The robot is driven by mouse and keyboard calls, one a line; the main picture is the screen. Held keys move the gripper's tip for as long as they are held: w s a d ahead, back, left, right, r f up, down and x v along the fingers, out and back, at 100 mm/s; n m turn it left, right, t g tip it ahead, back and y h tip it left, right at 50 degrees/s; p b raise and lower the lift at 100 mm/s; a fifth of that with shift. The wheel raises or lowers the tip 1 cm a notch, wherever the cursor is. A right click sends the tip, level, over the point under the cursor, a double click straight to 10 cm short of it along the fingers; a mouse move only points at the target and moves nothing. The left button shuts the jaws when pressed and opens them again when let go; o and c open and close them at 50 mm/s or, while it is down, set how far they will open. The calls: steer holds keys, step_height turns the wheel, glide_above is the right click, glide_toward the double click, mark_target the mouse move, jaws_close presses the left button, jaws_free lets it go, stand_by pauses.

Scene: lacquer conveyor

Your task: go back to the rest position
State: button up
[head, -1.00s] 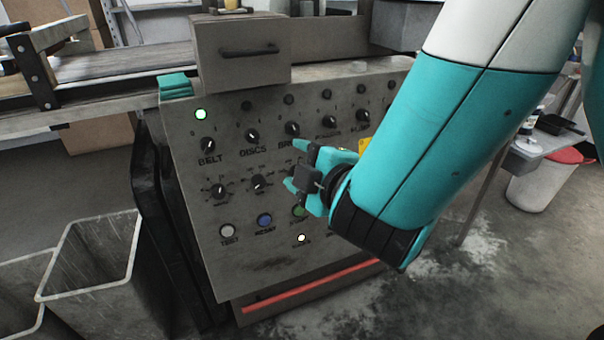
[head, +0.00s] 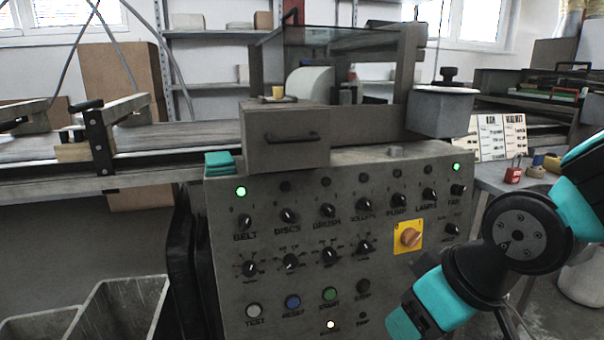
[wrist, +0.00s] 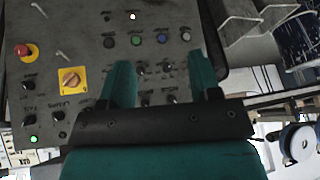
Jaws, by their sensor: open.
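My gripper (wrist: 160,62) shows in the wrist view with its two teal fingers apart and nothing between them. The grey control panel (head: 375,175) is beyond it and appears upside down in the wrist view. My arm is folded at the lower right of the head view, to the right of and partly in front of the panel. The gripper's fingers cannot be made out clearly there.
The panel carries knobs, buttons and a yellow plate with an orange rotary switch (head: 409,237). Green lamps glow above BELT (head: 241,191) and FAN (head: 456,167). A grey bin (head: 125,300) stands at lower left. A side table holds a red padlock (head: 514,172).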

steer(key=s+r+g, duration=0.4)
steer(key=s, duration=0.5)
step_height(320, 180, up, 25)
steer(key=p, duration=2.5)
steer(key=shift+w+d+f+n+y, duration=0.2)
steer(key=shift+w+d+n+y, duration=0.1)
steer(key=shift+n, duration=0.1)
